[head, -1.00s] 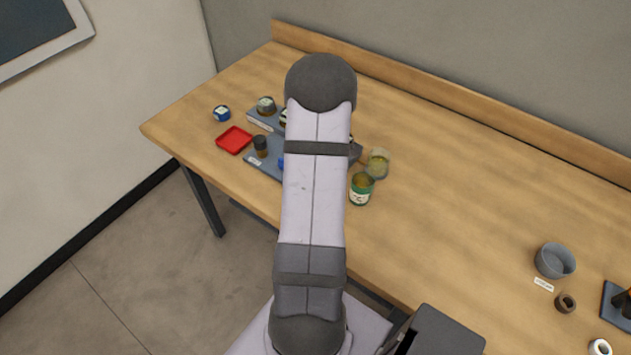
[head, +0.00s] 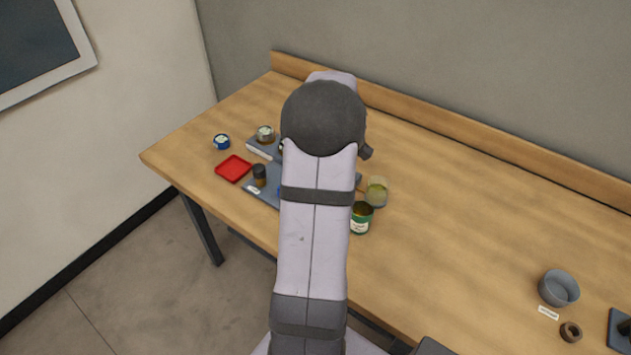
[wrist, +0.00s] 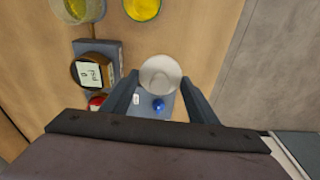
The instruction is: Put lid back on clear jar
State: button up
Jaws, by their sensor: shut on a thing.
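My gripper (wrist: 162,88) is shut on a pale round disc that looks like the lid (wrist: 160,72), held between the fingertips in the wrist view. In the head view my own arm hides the gripper and the disc. The clear jar (head: 376,192), with yellowish-green contents, stands on the table just right of my arm. It appears to be the glass rim at the top left of the wrist view (wrist: 84,8), apart from the gripper. Its top looks open.
A green can (head: 361,218) stands close in front of the jar; its yellow inside shows in the wrist view (wrist: 142,7). A red tray (head: 233,168), a blue-lidded item (head: 222,142) and a dark jar (head: 260,175) are at left. Mid-right table is clear.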

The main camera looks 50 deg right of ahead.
jog(key=s+d+r+m+g+p, duration=0.1)
jog(key=s+d+m+p, duration=0.3)
jog(key=d+m, duration=0.4)
jog(key=s+d+r+m+g+h+p, duration=0.1)
jog(key=s+d+m+p, duration=0.3)
jog(key=m, duration=1.1)
jog(key=s+d+r, duration=0.1)
jog(key=d, duration=0.2)
jog(key=shift+d+r, duration=0.2)
jog(key=shift+d, duration=0.2)
jog(key=shift+s, duration=0.1)
jog(key=shift+f, duration=0.15)
notch_tip(320, 180, down, 6)
jog(key=b, duration=0.4)
jog(key=shift+f, duration=0.25)
dwell(1.2)
